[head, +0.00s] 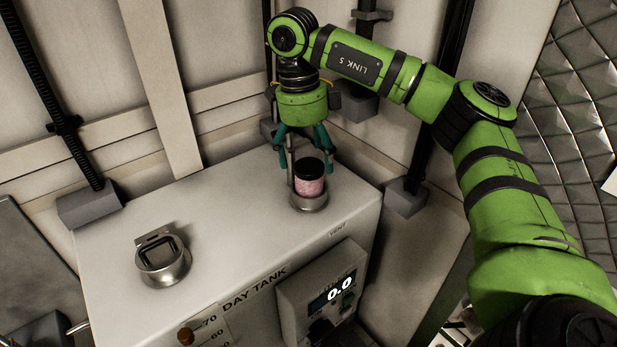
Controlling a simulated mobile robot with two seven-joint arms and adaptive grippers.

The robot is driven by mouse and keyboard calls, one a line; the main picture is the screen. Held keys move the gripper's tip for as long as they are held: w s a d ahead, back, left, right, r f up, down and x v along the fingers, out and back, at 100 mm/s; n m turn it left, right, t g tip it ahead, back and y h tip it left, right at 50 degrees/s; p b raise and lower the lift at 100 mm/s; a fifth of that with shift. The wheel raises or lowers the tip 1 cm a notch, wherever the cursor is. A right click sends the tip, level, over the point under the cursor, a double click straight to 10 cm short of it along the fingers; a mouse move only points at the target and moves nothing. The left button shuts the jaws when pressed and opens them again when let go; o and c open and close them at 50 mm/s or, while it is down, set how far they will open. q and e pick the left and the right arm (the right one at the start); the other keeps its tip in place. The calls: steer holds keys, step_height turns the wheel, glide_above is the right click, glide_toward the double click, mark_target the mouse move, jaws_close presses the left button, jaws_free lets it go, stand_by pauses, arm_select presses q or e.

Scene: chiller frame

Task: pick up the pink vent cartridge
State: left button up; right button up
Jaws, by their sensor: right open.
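The pink vent cartridge (310,187) is a short cylinder with a black top. It stands upright in a round metal collar (309,203) on top of the white day tank, near the tank's right end. My right gripper (306,166) points down just above and behind the cartridge, its teal fingers spread open. The fingertips are close to the cartridge's top; whether any finger touches it I cannot tell. My left gripper is not in view.
The day tank (220,225) has a second metal collar (163,265) with a raised lid at the left. A display panel (325,292) reading 0.0 is on its front. Dark vertical posts and the wall stand close behind. The tank top between the collars is clear.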

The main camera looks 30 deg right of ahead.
mark_target(309, 165)
step_height(309, 165, down, 4)
steer(key=shift+w+d+r+p, duration=0.1)
steer(key=shift+w+r+p, duration=0.1)
steer(key=shift+p, duration=0.7)
steer(key=shift+f, duration=0.2)
steer(key=shift+s, duration=0.1)
steer(key=c, duration=1.3)
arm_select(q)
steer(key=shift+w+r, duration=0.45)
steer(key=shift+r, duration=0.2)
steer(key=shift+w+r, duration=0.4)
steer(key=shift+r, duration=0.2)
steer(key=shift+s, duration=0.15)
